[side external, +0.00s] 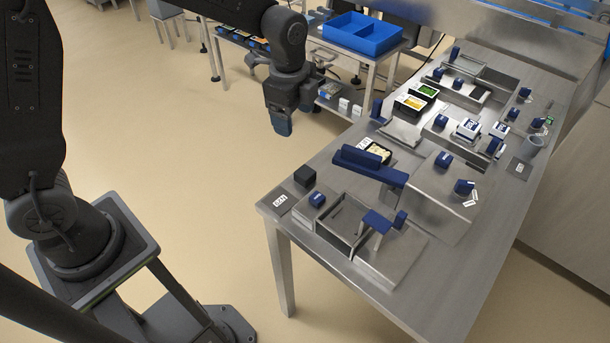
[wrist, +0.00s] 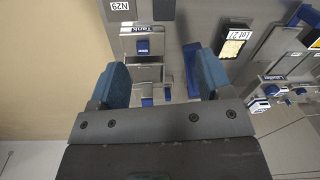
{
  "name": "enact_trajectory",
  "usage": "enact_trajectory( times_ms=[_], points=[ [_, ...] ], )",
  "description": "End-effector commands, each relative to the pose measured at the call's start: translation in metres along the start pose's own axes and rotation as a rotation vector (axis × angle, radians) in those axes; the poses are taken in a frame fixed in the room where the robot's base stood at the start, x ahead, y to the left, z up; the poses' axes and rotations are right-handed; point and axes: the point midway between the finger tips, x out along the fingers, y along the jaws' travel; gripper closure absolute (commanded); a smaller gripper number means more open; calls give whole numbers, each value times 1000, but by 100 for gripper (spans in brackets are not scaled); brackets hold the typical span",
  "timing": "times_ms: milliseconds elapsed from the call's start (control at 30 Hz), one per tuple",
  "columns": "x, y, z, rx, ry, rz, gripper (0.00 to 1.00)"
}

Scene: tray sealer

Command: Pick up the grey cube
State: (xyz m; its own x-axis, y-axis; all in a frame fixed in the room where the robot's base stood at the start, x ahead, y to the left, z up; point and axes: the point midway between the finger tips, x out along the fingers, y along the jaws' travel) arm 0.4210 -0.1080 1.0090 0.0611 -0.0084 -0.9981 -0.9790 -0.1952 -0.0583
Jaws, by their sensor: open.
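The grey cube (side external: 305,176) is dark grey and sits upright on the near left corner of the metal table, beside a small white label plate (side external: 281,200). In the wrist view the cube (wrist: 163,10) shows at the top edge, partly cut off, just right of the label plate (wrist: 119,6). My gripper (side external: 282,124) hangs above and away from the table's left edge, higher than the cube and apart from it. In the wrist view its two blue fingers (wrist: 163,75) are spread wide with nothing between them.
A metal box with a blue knob (side external: 317,199) stands right beside the cube. An open metal bin (side external: 343,224) and a long raised blue bar (side external: 369,165) lie further right. Black food trays (side external: 414,101) stand farther back. A blue crate (side external: 362,35) is on another table behind.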

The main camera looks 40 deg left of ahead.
Motion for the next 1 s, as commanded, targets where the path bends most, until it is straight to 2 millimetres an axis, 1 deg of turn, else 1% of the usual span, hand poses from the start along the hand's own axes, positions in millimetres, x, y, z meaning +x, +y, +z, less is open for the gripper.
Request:
enact_trajectory(
  times_ms=[33, 100, 200, 367, 600, 700, 933, 1000],
  points=[
    [15, -5, -5, 55, -7, 22, 28],
    [29, -10, -10, 120, -11, 40, 28],
    [41, -14, -13, 178, -14, 56, 28],
    [59, -14, -14, 201, -16, 65, 28],
    [105, -10, -13, 198, -16, 65, 28],
    [119, -10, -13, 197, -15, 64, 28],
    [135, -9, -12, 197, -15, 62, 28],
    [143, -8, -12, 197, -15, 63, 28]
  ],
)
